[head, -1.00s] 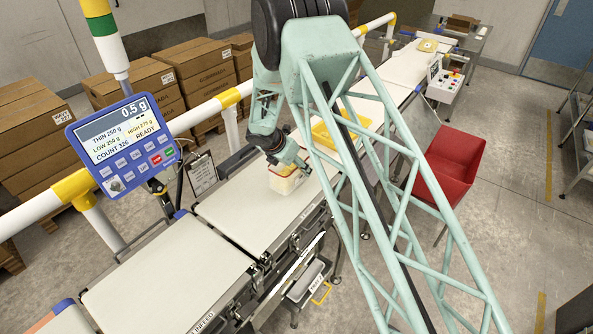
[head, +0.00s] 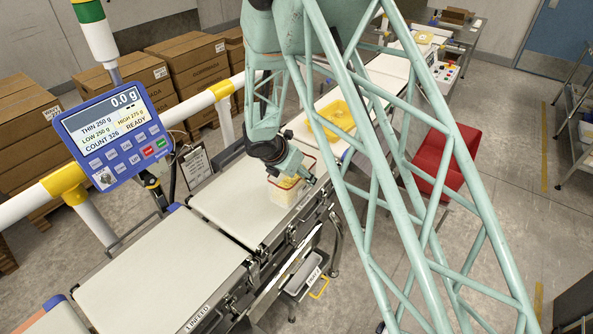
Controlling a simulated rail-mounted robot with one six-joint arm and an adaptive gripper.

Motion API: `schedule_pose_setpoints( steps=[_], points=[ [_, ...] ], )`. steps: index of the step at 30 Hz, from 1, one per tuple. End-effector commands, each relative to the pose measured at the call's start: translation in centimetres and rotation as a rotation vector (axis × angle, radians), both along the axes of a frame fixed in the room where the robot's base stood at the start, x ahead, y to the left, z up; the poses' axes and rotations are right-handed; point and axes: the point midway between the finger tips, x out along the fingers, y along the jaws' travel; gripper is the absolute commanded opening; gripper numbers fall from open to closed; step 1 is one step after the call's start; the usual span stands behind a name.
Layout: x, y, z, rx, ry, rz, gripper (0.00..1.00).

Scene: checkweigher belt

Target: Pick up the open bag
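A small pale bag-like item with red edging and a yellow band (head: 284,191) is on the belt below the arm. I cannot tell for sure whether it is the open bag, and its top is partly hidden by my arm. My gripper (head: 304,174) is right at its upper part, pointing down and to the right. The fingers are too small and covered to show whether they are open or shut, or whether they touch the item.
The white infeed belt (head: 160,283) is bare. A yellow tray (head: 331,116) lies farther along the line, partly behind my arm. A red bin (head: 431,157) stands to the right. The blue weigher display (head: 112,132) reads 0.0 g. Cartons (head: 110,85) stand behind the rail.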

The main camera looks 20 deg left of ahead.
Motion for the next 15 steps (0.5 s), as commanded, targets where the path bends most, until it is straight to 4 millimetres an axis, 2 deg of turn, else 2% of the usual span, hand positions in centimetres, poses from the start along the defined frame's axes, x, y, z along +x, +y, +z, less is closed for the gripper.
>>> schedule_pose_setpoints(
  steps=[6,15],
  points=[
    [-2.0,-1.1,0.2,0.000,0.000,0.000,0.42],
    [-3.0,-1.7,0.4,0.001,0.000,-0.001,0.42]
  ],
)
